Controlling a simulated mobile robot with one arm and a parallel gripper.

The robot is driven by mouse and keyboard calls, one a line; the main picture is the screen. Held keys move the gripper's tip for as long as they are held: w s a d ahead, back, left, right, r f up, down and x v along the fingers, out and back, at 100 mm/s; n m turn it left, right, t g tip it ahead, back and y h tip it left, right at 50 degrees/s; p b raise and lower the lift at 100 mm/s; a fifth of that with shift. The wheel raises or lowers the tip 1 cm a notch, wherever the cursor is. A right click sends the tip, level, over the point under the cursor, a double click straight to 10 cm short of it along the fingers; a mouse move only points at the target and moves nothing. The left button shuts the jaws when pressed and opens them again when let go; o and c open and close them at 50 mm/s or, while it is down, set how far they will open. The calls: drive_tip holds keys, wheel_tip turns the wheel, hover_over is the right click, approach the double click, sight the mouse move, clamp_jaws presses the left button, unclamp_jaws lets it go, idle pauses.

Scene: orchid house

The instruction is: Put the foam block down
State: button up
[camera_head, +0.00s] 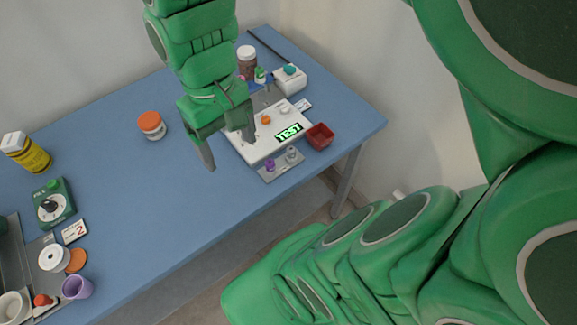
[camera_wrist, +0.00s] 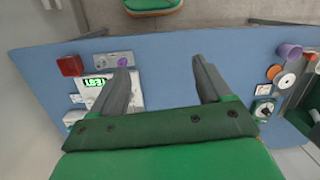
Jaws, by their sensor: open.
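My gripper (camera_head: 229,150) is open above the blue table (camera_head: 130,205), beside the white device with a lit TEST display (camera_head: 262,144). In the wrist view the fingers of my gripper (camera_wrist: 160,72) stand wide apart, with only bare blue table visible between them. I cannot pick out a foam block for sure in either view. Part of the table and the white device is hidden behind my gripper and arm.
A red open box (camera_head: 320,136) stands right of the device. An orange-lidded jar (camera_head: 152,125) stands to its left. A green dial box (camera_head: 53,203), a yellow bottle (camera_head: 29,153) and a purple cup (camera_head: 77,287) are at the left. The middle of the table is clear.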

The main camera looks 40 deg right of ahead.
drive_tip(key=s+d+f+m, duration=0.1)
drive_tip(key=s+d+f, duration=0.1)
drive_tip(key=s, duration=0.4)
drive_tip(key=shift+s+f, duration=0.15)
drive_tip(key=shift+s, duration=0.2)
drive_tip(key=shift+o, duration=0.3)
drive_tip(key=shift+d, duration=0.1)
